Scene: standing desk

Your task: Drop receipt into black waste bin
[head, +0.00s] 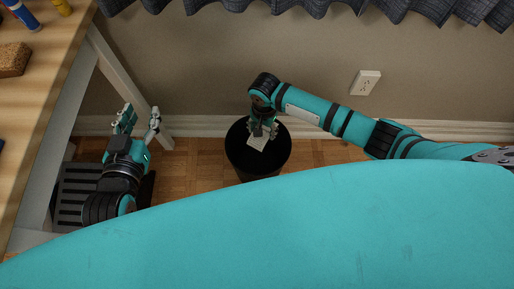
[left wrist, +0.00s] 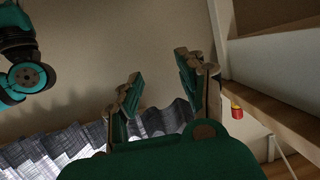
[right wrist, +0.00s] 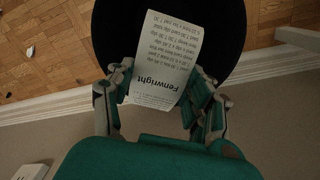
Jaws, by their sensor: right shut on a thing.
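The receipt (right wrist: 166,58) is a white printed slip headed "Fenwright". My right gripper (right wrist: 160,95) is shut on it, with the slip between its fingers. In the head view the receipt (head: 258,141) shows below my right gripper (head: 262,128), over the mouth of the black waste bin (head: 240,160). The bin stands upright on the floor by the wall; its dark opening (right wrist: 225,45) lies behind the receipt in the right wrist view. My left gripper (head: 138,118) is open and empty, beside the desk; its spread fingers also show in the left wrist view (left wrist: 160,90).
A wooden desk (head: 40,100) with a pale leg (head: 125,85) stands at the left, holding a brown block (head: 12,60) and small items. A dark curtain (head: 300,8) hangs above. A wall outlet (head: 366,82) is right of the bin. Wooden floor surrounds the bin.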

